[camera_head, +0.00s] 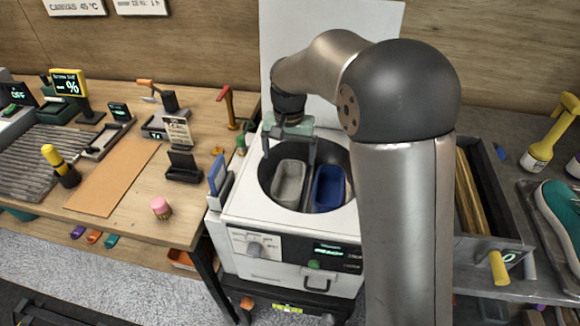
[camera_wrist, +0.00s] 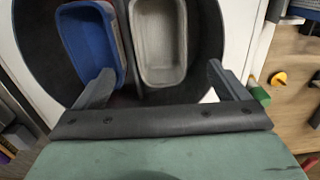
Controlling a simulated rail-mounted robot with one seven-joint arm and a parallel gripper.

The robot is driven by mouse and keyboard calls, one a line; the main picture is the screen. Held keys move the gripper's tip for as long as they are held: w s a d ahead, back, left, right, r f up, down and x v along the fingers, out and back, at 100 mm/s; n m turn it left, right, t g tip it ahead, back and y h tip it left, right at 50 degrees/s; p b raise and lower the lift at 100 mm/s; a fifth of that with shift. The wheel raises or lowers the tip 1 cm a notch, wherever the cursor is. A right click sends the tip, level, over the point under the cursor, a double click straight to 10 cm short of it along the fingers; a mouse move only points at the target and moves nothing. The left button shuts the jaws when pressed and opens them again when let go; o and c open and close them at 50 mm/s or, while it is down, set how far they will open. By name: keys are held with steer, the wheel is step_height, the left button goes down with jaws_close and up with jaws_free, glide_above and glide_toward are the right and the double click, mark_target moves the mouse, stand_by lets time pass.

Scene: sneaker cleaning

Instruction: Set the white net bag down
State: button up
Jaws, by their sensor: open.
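The white net bag (camera_head: 289,182) is an open, pale grey-white, rounded tub shape. It sits inside the dark round drum of the white washer (camera_head: 236,207), to the left of a similar blue bag (camera_head: 329,189). In the wrist view the white bag (camera_wrist: 158,42) looks empty and lies beyond my fingertips, with the blue bag (camera_wrist: 88,42) to its left. My gripper (camera_head: 290,153) is above the drum with its fingers spread. In the wrist view my gripper (camera_wrist: 160,78) is open, with nothing held between its fingers. Whether a finger touches a bag is unclear.
The drum rim (camera_wrist: 222,25) surrounds both bags closely. A wooden bench (camera_head: 130,200) with small tools and displays stands to the left. A white panel stands behind the washer.

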steer(key=s+d+r+n, duration=0.1)
steer(key=s+d+r, duration=0.3)
steer(key=s+d, duration=0.8)
steer(key=s+d+f, duration=0.1)
steer(key=s, duration=0.6)
steer(key=s+d+f+n, duration=0.1)
steer(key=s+f, duration=0.1)
steer(key=s, duration=0.6)
steer(key=shift+s+d, duration=0.3)
